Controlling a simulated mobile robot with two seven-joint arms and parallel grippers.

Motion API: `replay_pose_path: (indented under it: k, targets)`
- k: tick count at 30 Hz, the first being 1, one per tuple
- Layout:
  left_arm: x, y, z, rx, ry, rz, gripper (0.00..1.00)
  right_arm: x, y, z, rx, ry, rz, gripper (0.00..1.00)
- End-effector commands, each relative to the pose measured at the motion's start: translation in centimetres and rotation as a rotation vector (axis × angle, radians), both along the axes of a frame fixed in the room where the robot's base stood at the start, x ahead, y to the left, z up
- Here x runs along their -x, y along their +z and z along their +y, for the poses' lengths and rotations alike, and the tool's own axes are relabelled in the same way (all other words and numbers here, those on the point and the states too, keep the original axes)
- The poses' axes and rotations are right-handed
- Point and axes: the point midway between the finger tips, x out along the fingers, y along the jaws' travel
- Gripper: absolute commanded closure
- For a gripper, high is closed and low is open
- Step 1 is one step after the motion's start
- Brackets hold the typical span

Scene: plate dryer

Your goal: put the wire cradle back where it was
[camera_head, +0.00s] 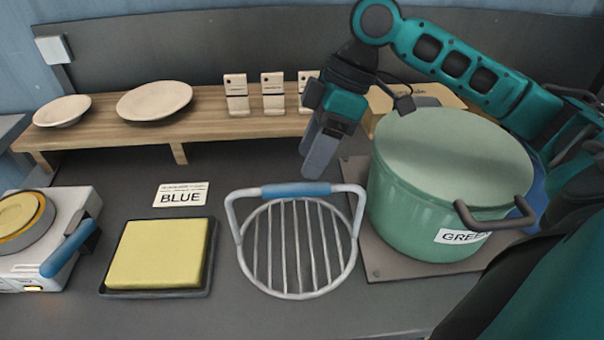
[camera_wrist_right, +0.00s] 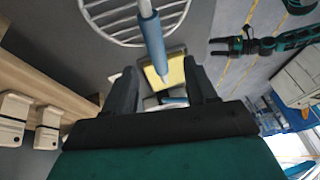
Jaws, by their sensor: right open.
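The wire cradle (camera_head: 357,262) is a grey ring with parallel bars and a raised arched handle with a blue grip (camera_head: 296,190). It rests on the dark counter between a yellow pad and a green pot. My right gripper (camera_head: 316,158) is open and empty, behind and a little right of the blue grip, apart from it. In the right wrist view the blue grip (camera_wrist_right: 152,38) lies beyond and between the open fingers (camera_wrist_right: 162,88).
The green pot (camera_head: 410,200), labelled GREEN, stands on a brown board right of the cradle. The yellow pad (camera_head: 158,252) sits on a black tray behind which lies a BLUE card (camera_head: 181,195). A wooden shelf (camera_head: 100,125) holds two dishes. A white burner (camera_head: 60,235) stands left.

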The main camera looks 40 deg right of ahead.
Motion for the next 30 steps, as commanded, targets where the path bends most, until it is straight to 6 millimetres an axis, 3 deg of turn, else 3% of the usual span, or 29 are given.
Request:
replay_pose_path:
  k: [3, 10, 30]
  targets:
    - [0.0, 0.0, 0.0, 0.0, 0.0, 0.0, 0.17, 0.0, 2.4, -1.2, 0.001, -0.003, -0.004, 0.44]
    - [0.0, 0.0, 0.0, 0.0, 0.0, -0.001, 0.17, 0.2, 5.2, -2.4, 0.0, -0.002, -0.002, 0.44]
    - [-0.3, 0.2, 0.0, 0.001, -0.001, -0.007, 0.17, 0.3, 5.7, -2.7, -0.001, 0.0, 0.001, 0.44]
